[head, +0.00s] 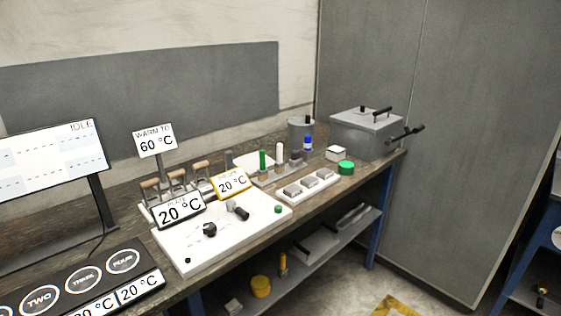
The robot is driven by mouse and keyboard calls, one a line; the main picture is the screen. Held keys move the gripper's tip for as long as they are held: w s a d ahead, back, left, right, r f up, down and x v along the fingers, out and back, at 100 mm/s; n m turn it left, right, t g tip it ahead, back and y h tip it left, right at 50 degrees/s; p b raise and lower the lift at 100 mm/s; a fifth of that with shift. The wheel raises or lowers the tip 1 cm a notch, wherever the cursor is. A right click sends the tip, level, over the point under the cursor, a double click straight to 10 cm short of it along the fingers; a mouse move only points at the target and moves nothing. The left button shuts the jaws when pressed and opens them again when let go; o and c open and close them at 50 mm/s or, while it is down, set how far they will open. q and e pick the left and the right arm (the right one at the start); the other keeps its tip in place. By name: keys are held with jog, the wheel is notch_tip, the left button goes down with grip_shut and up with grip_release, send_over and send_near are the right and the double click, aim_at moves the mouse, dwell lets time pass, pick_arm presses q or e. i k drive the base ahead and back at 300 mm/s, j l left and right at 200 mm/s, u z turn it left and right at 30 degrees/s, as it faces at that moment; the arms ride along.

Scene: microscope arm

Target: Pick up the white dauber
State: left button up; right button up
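The white dauber (280,156) stands upright in a low rack (284,176) on the bench in the head view. The green dauber (262,161) stands just to its left, and a dark grey one (296,158) stands just to its right. The lower end of the white dauber sits in the rack and is hidden. Neither of my grippers shows in this view.
A white tray (308,193) with grey blocks lies in front of the rack. A blue-capped bottle (308,144), a green-lidded jar (346,168) and a grey lidded box (366,133) stand to the right. A white board (235,238) with temperature signs is left.

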aim_at(279, 165)
jog(key=i+l, duration=0.35)
jog(key=i+l+u, duration=0.1)
jog(key=i+l, duration=0.25)
jog(key=i+l+u, duration=0.1)
jog(key=i+l, duration=0.25)
jog(key=l, duration=0.2)
jog(key=i+l, duration=0.3)
jog(key=l, duration=0.15)
jog(key=i+l+u, duration=0.1)
jog(key=i+l, duration=0.55)
jog(key=l, duration=0.3)
jog(key=i+j+u, duration=0.1)
jog(key=i+j, duration=0.25)
jog(key=j, duration=0.1)
